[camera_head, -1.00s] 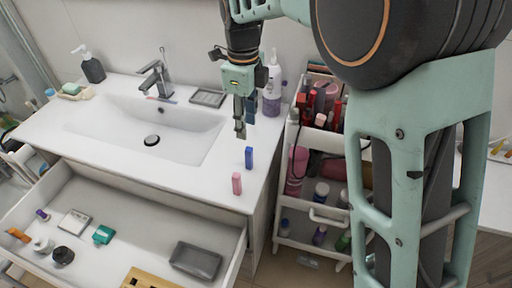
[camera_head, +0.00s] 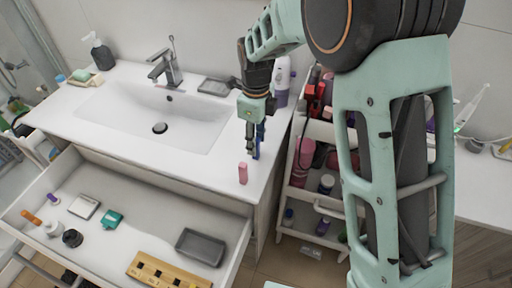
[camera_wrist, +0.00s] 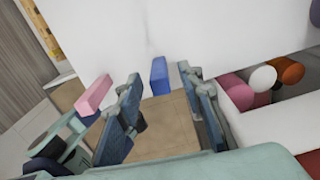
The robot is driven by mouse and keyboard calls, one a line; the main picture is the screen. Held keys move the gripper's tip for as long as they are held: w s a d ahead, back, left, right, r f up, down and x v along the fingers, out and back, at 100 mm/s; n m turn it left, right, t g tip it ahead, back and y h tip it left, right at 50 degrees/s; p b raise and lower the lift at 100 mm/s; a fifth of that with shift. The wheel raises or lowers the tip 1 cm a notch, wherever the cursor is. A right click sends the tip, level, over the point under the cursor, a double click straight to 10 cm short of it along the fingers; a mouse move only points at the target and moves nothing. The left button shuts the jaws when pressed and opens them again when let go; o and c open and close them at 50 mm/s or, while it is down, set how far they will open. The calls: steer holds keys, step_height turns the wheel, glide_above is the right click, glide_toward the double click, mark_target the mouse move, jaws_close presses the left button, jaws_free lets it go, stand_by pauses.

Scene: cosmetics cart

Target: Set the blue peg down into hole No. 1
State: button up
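The blue peg (camera_head: 258,147) stands upright on the white counter near its right front corner; in the wrist view it (camera_wrist: 159,76) appears between and beyond my fingers. My gripper (camera_head: 252,146) is beside it in the head view, pointing down and partly covering it. In the wrist view my gripper (camera_wrist: 167,108) is open, with nothing between the pads. The wooden block with dark holes (camera_head: 170,272) lies in the open drawer; its hole numbers are too small to read.
A pink peg (camera_head: 243,173) stands just in front of the blue one; it is left of my fingers in the wrist view (camera_wrist: 94,95). The open drawer (camera_head: 130,185) also holds a grey tray (camera_head: 201,247) and small items. A white cart (camera_head: 318,130) with cosmetics stands right of the counter.

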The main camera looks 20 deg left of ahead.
jaws_close()
steer(key=shift+r, duration=0.2)
